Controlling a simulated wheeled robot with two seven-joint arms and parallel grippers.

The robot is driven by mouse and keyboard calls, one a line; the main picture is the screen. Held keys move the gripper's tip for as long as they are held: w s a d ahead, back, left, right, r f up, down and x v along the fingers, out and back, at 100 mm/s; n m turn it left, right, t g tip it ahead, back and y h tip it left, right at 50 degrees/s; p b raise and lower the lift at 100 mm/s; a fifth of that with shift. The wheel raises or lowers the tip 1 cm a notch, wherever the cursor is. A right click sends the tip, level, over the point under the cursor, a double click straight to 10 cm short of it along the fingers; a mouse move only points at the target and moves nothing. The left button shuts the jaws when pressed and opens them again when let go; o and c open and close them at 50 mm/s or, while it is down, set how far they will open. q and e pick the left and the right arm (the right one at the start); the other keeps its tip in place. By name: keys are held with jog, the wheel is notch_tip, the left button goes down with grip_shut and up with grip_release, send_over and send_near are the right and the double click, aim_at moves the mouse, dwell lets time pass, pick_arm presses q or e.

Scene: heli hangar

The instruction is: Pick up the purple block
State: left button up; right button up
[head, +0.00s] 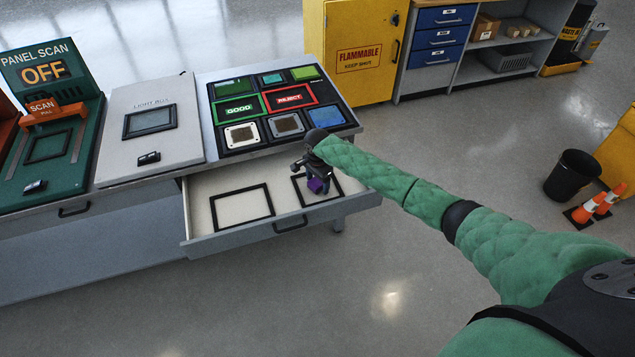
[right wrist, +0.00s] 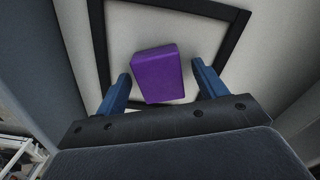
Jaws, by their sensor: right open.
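The purple block (head: 317,185) lies in the open drawer, inside the right-hand black square outline. In the right wrist view the purple block (right wrist: 158,74) sits between the two blue fingers of my right gripper (right wrist: 163,88), with a gap on each side. My right gripper (head: 312,172) is open and reaches down over the drawer, partly hiding the block in the head view. In the right wrist view the fingertips are level with the block's lower half. My left gripper is not in view.
The drawer (head: 200,215) has an empty black outline (head: 242,206) on its left. Above it, the bench holds a sorting board (head: 262,90) with GOOD and REJECT tiles, a light box (head: 125,95) and a panel scanner. A yellow cabinet (head: 345,75), black bin (head: 571,176) and cones stand beyond.

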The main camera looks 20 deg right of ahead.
aim_at(319, 182)
jog(key=shift+f, duration=0.15)
jog(key=c, duration=1.1)
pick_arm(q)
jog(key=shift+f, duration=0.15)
pick_arm(e)
jog(key=shift+c, duration=0.2)
